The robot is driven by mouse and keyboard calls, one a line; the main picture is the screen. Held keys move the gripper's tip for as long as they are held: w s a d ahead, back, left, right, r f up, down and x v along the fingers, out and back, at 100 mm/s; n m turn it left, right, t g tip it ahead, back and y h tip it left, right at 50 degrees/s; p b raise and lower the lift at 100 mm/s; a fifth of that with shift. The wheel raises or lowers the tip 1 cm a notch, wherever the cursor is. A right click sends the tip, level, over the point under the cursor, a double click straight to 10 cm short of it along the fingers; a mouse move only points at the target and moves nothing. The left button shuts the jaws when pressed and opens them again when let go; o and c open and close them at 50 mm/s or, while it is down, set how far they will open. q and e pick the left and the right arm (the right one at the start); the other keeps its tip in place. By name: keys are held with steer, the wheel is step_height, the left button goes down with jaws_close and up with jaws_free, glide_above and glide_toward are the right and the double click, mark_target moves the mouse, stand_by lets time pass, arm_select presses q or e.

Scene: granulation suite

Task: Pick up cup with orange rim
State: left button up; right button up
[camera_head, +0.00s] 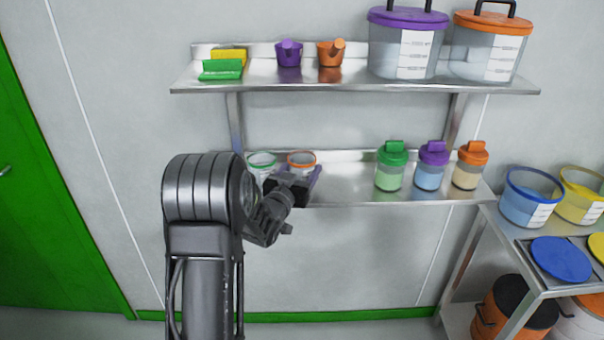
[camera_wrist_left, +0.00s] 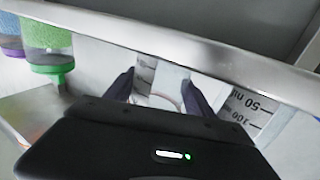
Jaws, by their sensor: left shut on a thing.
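The cup with the orange rim (camera_head: 301,159) is at the left part of the lower shelf, beside a cup with a green rim (camera_head: 262,161). My left gripper (camera_head: 301,186) reaches in from the front and hides most of the orange-rimmed cup's body. In the left wrist view, the fingers of my left gripper (camera_wrist_left: 160,92) stand on either side of a clear cup with markings (camera_wrist_left: 168,80) and are shut on it. I cannot tell whether its base touches the shelf. My right gripper is not in view.
The green-rimmed cup stands close to the left of the gripped cup. Jars with green (camera_head: 391,168), purple (camera_head: 431,165) and orange (camera_head: 469,166) lids stand farther right on the lower shelf (camera_head: 345,185). The upper shelf (camera_head: 340,88) hangs above, holding scoops and lidded tubs.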

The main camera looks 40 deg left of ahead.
arm_select(q)
steer(key=shift+r, duration=0.1)
step_height(320, 180, up, 10)
steer(key=shift+b, duration=0.45)
